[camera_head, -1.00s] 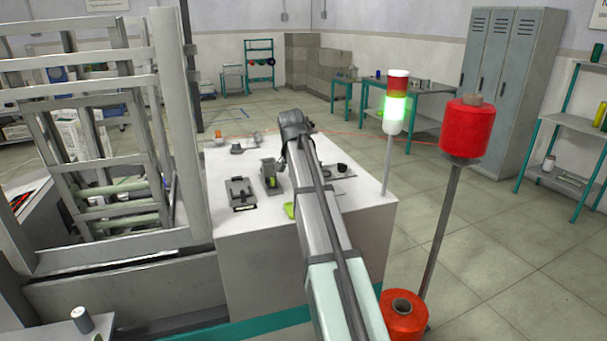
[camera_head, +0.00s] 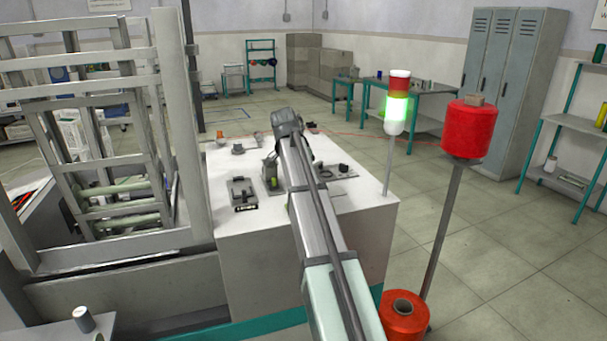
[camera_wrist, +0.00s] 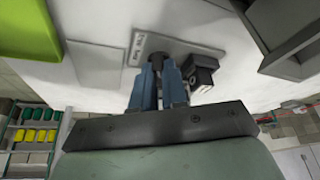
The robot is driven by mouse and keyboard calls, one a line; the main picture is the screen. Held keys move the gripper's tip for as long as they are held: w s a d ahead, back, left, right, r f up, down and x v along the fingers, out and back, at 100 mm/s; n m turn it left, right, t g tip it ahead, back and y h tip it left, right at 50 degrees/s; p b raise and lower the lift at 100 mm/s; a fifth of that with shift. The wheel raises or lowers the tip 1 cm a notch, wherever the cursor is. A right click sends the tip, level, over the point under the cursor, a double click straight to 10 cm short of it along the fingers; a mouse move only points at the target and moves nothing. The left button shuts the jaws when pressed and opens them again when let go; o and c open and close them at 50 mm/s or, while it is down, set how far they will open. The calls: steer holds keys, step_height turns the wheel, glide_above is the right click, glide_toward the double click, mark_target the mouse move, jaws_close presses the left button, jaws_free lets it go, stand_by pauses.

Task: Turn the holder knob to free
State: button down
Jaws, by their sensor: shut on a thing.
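In the wrist view my gripper (camera_wrist: 158,72) has its two blue fingers closed around a dark knob (camera_wrist: 157,57). The knob stands on a light label plate (camera_wrist: 133,47) on the white bench top; the lettering is too small and turned to read surely. The fingers hide most of the knob, so its pointing direction cannot be told. In the head view my arm reaches over the white bench (camera_head: 252,255) and hides the gripper and the held knob.
A black boxy part (camera_wrist: 203,72) stands just right of the fingers. A green tray (camera_wrist: 28,25) and a grey block (camera_wrist: 285,30) flank the spot. In the head view a signal tower (camera_head: 396,105) glows green beside a red thread cone (camera_head: 468,130).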

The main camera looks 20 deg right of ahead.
steer(key=c, duration=1.2)
jaws_free()
steer(key=shift+o, duration=0.2)
steer(key=v, duration=1.3)
steer(key=shift+r, duration=0.4)
steer(key=shift+s+a, duration=0.1)
